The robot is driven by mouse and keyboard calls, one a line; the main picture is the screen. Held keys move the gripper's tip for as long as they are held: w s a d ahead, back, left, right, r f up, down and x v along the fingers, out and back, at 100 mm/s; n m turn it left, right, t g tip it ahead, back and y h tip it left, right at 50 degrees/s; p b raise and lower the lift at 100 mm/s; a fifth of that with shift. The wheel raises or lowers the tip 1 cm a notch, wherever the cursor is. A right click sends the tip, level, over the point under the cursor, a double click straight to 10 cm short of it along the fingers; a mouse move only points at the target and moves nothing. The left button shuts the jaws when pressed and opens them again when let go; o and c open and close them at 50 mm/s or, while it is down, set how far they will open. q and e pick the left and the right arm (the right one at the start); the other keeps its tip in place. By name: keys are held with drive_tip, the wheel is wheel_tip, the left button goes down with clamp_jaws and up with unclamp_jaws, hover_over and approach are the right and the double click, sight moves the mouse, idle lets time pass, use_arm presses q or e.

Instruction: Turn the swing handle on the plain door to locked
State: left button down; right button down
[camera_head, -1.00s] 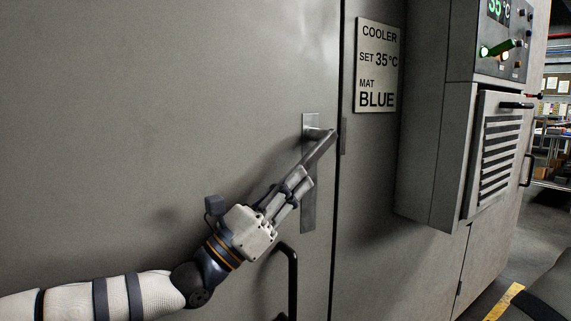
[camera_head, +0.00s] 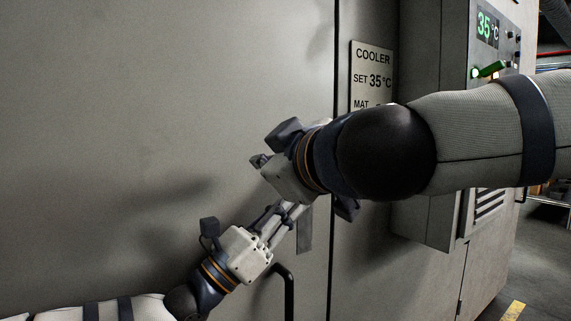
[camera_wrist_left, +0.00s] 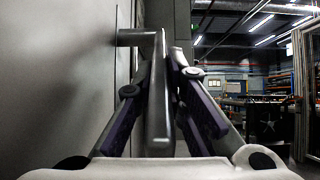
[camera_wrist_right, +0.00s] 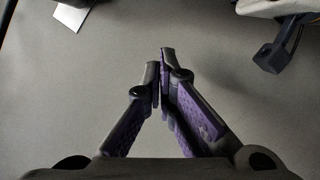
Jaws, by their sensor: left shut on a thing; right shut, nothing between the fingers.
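The swing handle is a grey metal lever; in the left wrist view its bar (camera_wrist_left: 158,105) lies between the fingers of my left gripper (camera_wrist_left: 160,75), which is shut on it. In the head view my left gripper (camera_head: 292,210) reaches up and right to the handle, and my right arm hides the lever. The lower part of the handle's backplate (camera_head: 305,235) shows on the plain door (camera_head: 170,100). My right gripper (camera_head: 260,162) is over the handle area; in the right wrist view its fingertips (camera_wrist_right: 160,65) are together and empty, facing the plain surface.
A black pull handle (camera_head: 290,290) is below the backplate. The COOLER sign (camera_head: 372,65), partly covered by my right arm, is right of the door gap (camera_head: 336,60). A control box with a 35 °C display (camera_head: 486,28) juts out farther right.

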drive_tip(key=f, duration=0.1)
drive_tip(key=w+d+f, duration=0.1)
drive_tip(key=w+f, duration=0.1)
drive_tip(key=shift+w+d+f, duration=0.2)
drive_tip(key=shift+d, duration=0.05)
